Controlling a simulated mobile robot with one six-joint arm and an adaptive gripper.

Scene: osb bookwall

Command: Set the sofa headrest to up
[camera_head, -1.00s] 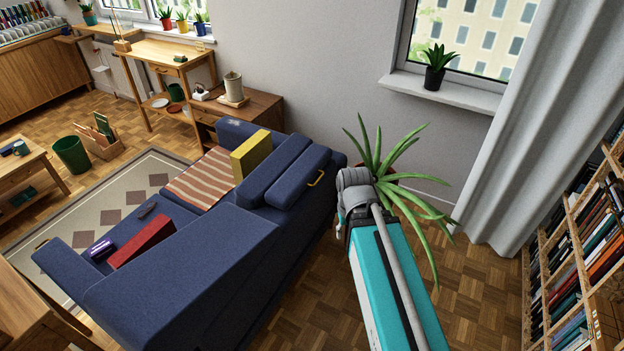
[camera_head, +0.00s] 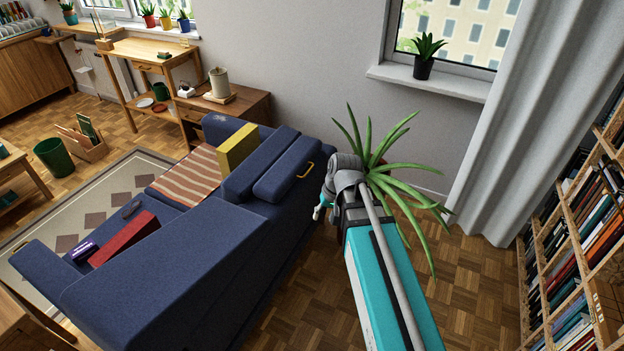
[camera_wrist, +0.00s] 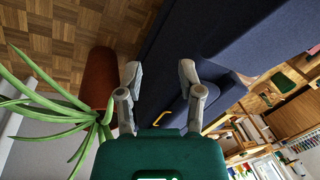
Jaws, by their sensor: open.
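The blue sofa (camera_head: 190,262) stands in the middle of the head view with its back toward me. Its headrest (camera_head: 291,172) is a padded blue block at the far end of the back, with a yellow loop handle (camera_head: 306,171) on its end. The handle also shows in the wrist view (camera_wrist: 271,127). My gripper (camera_head: 321,207) is to the right of the headrest and apart from it. In the wrist view my gripper (camera_wrist: 160,75) has its two fingers spread with nothing between them; the sofa's dark side lies behind and right of the fingers.
A spiky potted plant (camera_head: 395,180) stands right beside my arm; its brown pot (camera_wrist: 99,78) is left of the fingers in the wrist view. A bookshelf (camera_head: 575,240) and grey curtain (camera_head: 510,110) are on the right. The parquet floor (camera_head: 330,290) between sofa and shelf is clear.

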